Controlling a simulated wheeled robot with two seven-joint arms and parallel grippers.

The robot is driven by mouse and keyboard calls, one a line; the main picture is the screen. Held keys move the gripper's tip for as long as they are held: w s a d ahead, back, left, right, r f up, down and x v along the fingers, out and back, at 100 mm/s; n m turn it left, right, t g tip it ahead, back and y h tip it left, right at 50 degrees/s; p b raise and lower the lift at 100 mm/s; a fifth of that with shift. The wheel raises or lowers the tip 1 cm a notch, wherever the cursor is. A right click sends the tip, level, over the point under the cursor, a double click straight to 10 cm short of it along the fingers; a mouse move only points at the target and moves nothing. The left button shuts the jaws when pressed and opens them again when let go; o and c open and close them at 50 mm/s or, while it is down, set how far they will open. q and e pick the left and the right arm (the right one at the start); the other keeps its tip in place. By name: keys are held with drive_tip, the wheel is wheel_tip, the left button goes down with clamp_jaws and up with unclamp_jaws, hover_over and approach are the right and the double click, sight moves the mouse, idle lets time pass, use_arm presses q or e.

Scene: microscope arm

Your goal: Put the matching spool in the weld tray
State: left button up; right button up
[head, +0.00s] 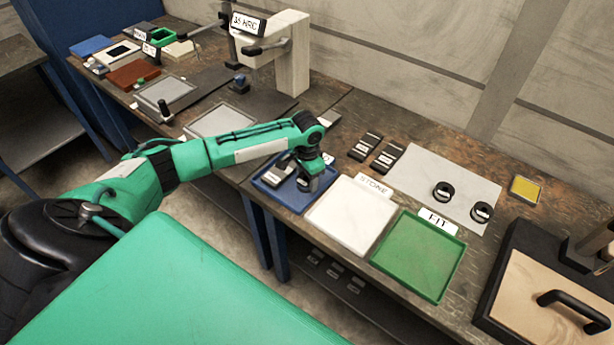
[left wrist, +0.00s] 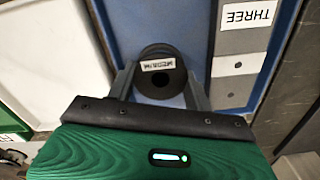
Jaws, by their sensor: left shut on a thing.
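My left gripper (head: 308,178) reaches down over the blue tray (head: 285,202) in the head view. In the left wrist view its fingers (left wrist: 160,85) are shut on a dark round spool (left wrist: 158,52) with a white label that seems to read MEDIUM. The spool is over the blue tray floor (left wrist: 190,18); I cannot tell whether it touches it. A grey block (left wrist: 238,65) labelled THREE lies in the tray beside the spool; it also shows in the head view (head: 275,178). Two other black spools (head: 444,190) (head: 482,211) stand on a pale mat. My right gripper is not in view.
A white tray (head: 345,222) with a STONE card and a green tray (head: 418,262) with a FIT card stand right of the blue tray. Two dark blocks (head: 366,147) (head: 388,157) lie behind. A wooden-topped box (head: 535,310) is at the front right; a tester (head: 290,55) stands at the back.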

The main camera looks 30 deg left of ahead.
use_arm(q)
drive_tip(key=shift+f, duration=0.1)
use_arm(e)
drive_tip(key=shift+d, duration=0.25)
use_arm(q)
drive_tip(key=o, duration=0.8)
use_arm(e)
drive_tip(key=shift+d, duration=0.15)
use_arm(q)
wheel_tip(320, 180, up, 12)
drive_tip(key=shift+r+b, duration=0.15)
drive_tip(key=shift+b, duration=0.7)
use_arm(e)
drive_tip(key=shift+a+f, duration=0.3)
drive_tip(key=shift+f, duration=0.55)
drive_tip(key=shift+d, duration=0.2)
use_arm(q)
drive_tip(key=shift+s, duration=0.1)
